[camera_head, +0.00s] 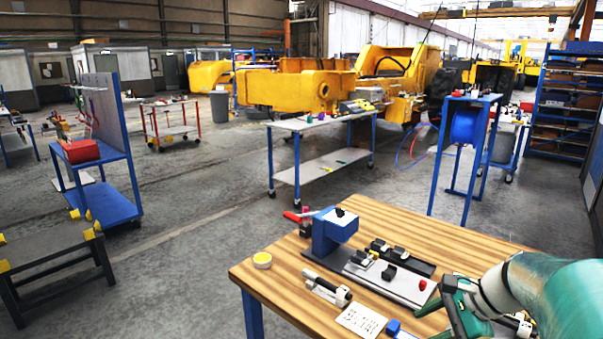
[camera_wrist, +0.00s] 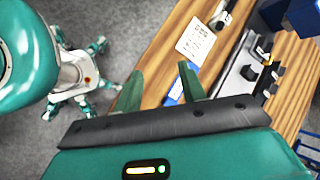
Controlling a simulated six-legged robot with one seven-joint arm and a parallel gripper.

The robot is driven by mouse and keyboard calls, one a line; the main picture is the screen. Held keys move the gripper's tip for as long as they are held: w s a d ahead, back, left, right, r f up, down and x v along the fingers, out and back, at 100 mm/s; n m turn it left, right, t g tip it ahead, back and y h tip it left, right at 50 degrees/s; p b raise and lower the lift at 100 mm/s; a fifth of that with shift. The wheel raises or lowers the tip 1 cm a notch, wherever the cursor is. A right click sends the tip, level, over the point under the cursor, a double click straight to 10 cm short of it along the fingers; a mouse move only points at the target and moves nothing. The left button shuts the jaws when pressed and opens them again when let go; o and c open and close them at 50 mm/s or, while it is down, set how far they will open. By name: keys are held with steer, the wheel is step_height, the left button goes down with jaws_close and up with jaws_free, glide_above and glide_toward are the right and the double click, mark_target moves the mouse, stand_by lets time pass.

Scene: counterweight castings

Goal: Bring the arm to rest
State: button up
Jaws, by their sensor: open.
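My gripper (camera_head: 440,316) is at the right end of the wooden workbench (camera_head: 440,234), low over its near edge in the head view. My teal arm comes in from the right edge. In the wrist view my gripper (camera_wrist: 160,82) shows two separate green fingers with a gap between them. Bare wood and floor show beyond the gap, and nothing is held. A blue block (camera_wrist: 176,86) lies on the bench close beside the right finger. A white printed card (camera_wrist: 195,41) lies a little farther off. I cannot tell whether the fingers touch the bench.
A blue fixture on a grey plate (camera_head: 372,278) fills the bench's middle. A red knob (camera_head: 422,285) stands near my gripper. The bench's back right is clear.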

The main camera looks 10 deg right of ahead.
steer(key=s+a+r+n+h, duration=0.1)
steer(key=s+a+n, duration=0.3)
steer(key=a+n, duration=0.5)
steer(key=s+a+r+n+h, duration=0.2)
steer(key=s+a+n+h, duration=0.2)
steer(key=a+n, duration=0.4)
steer(key=shift+s+a+r+n+t+h, duration=0.15)
steer(key=shift+s+a+n+t+h, duration=0.2)
steer(key=shift+s+n, duration=0.35)
